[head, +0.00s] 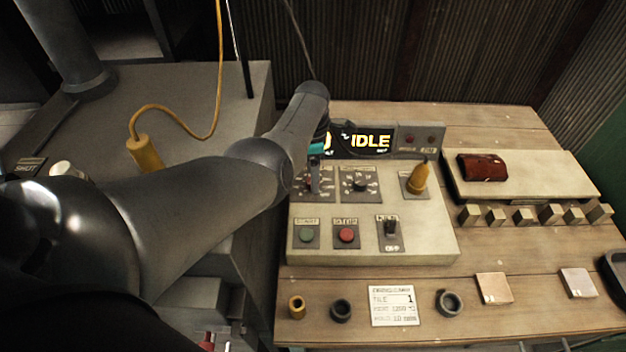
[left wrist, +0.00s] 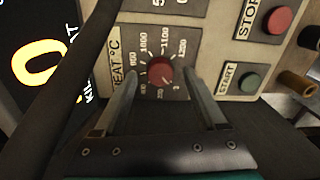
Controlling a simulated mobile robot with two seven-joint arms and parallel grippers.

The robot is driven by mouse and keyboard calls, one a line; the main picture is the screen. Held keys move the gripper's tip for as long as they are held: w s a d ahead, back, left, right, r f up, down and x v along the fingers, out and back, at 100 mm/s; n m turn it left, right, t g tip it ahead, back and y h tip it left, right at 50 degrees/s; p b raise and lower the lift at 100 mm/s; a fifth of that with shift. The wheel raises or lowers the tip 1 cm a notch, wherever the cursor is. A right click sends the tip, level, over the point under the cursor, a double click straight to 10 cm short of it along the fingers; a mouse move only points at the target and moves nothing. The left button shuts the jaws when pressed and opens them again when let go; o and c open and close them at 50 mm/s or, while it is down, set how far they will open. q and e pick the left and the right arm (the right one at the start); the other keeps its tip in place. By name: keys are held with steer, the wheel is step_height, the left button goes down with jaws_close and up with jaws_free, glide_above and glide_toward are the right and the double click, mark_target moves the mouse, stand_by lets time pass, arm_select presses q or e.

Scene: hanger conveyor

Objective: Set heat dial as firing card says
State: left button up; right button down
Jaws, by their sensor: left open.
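The heat dial, a red knob (left wrist: 158,73) on a plate marked HEAT °C, shows between the fingers of my open left gripper (left wrist: 163,82) in the left wrist view. The fingers stand on either side of the knob; I cannot tell whether they touch it. The knob's pointer direction is unclear. In the head view my left gripper (head: 314,180) is over the panel's left side and hides most of the dial. The firing card (head: 395,305) lies on the table in front, with TILE 1, a HEAT line that seems to be 1250 or 1200 °C, and a HOLD line.
The panel (head: 430,238) also has a second dial (head: 360,183), green (head: 306,235) and red (head: 346,235) buttons, a switch (head: 390,229) and a yellow plug (head: 418,178). The display (head: 368,141) reads IDLE. Rings, tiles and several small blocks lie on the table.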

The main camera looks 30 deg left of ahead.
arm_select(q)
steer(key=shift+f, duration=0.55)
jaws_close()
